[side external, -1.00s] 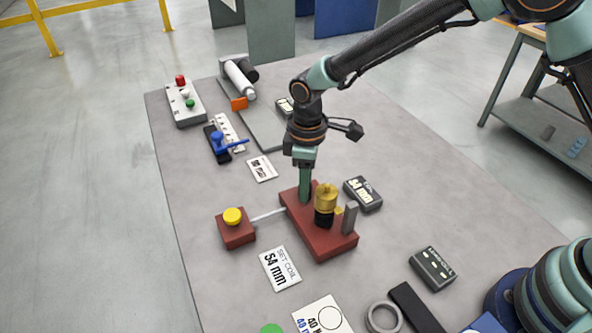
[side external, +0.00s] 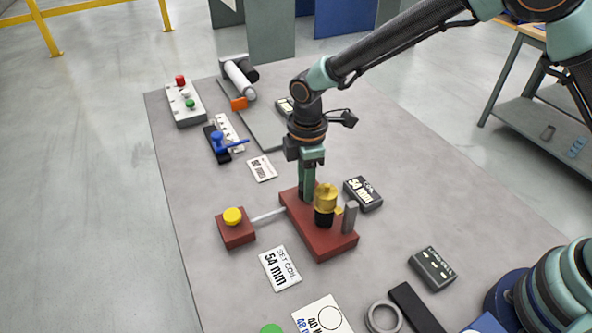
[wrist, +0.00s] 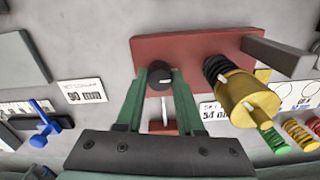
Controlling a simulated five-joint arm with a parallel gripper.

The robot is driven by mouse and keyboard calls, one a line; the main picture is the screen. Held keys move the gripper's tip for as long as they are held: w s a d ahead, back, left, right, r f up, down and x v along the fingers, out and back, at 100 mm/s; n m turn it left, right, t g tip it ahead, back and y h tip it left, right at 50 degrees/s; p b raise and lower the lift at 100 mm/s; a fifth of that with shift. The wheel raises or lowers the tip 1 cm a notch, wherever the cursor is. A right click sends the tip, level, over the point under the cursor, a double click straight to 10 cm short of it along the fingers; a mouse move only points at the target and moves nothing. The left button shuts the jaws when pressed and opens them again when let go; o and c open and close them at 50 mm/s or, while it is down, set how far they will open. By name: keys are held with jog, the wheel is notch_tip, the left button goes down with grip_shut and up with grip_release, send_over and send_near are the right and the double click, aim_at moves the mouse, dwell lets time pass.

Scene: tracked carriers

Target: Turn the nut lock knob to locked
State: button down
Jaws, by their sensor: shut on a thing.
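The lock knob (wrist: 160,76) is a small dark round knob with a pale mark, on the red base block (side external: 318,238). My gripper (wrist: 160,73) is shut on it, with one green finger on each side in the wrist view. In the side view my gripper (side external: 307,192) points down at the far end of the base, and its fingers mostly hide the knob. A brass nut (side external: 326,195) sits on a black coil beside my gripper; the nut also shows in the wrist view (wrist: 242,94). I cannot tell which setting the knob's mark points to.
A grey post (side external: 350,217) stands at the base's near end. A red box with a yellow button (side external: 233,216) is joined to the base by a pale rod. A dark 54 mm display box (side external: 363,193) and a SET COIL card (side external: 280,268) lie close by.

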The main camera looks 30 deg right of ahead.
jog(key=c, duration=0.5)
grip_release()
notch_tip(320, 180, up, 12)
jog(key=shift+r, duration=0.1)
dwell(0.3)
